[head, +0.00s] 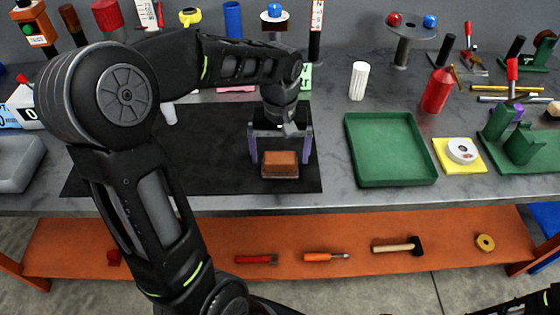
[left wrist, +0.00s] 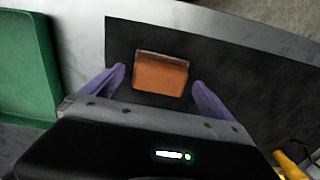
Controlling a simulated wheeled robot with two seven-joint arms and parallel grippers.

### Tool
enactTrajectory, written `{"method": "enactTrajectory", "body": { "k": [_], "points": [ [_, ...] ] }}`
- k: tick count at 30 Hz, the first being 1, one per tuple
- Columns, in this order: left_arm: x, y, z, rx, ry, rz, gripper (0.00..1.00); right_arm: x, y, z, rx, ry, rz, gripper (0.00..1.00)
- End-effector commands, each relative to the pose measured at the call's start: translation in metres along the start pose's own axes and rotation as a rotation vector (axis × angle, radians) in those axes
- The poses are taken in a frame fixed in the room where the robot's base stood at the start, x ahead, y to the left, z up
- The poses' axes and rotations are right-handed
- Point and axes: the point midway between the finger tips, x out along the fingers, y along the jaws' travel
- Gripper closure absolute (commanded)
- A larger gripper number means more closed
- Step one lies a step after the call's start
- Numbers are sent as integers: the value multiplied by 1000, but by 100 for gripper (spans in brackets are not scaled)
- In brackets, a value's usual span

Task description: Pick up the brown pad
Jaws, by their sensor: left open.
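The brown pad (head: 280,164) is a small block lying on the black mat (head: 215,180) near its front edge. In the left wrist view the brown pad (left wrist: 161,75) shows an orange-brown face with a darker strip along one edge. My left gripper (head: 282,160) is open above the pad, with a purple finger at each side of it. In the left wrist view my left gripper (left wrist: 158,82) has a gap between each finger and the pad. A part of my right arm shows at the lower right of the head view, but its gripper is not seen.
A green tray (head: 390,181) stands right of the mat. Beyond it are a yellow pad with a white roll (head: 461,150) and a red bottle (head: 437,90). A white cylinder (head: 358,81) stands behind the tray. An orange shelf (head: 210,262) with tools lies below the bench.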

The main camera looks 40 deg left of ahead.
Motion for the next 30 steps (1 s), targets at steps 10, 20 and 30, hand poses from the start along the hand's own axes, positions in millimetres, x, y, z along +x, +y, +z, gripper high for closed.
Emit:
{"method": "enactTrajectory", "body": {
  "k": [10,20,30],
  "points": [
    [19,0,0,-1,1,0,2,-1,0,0,0,0,0,64],
    [18,0,0,0,1,0,2,-1,0,0,0,0,0,64],
    [18,0,0,0,1,0,21,-1,0,0,0,0,0,64]
  ]
}}
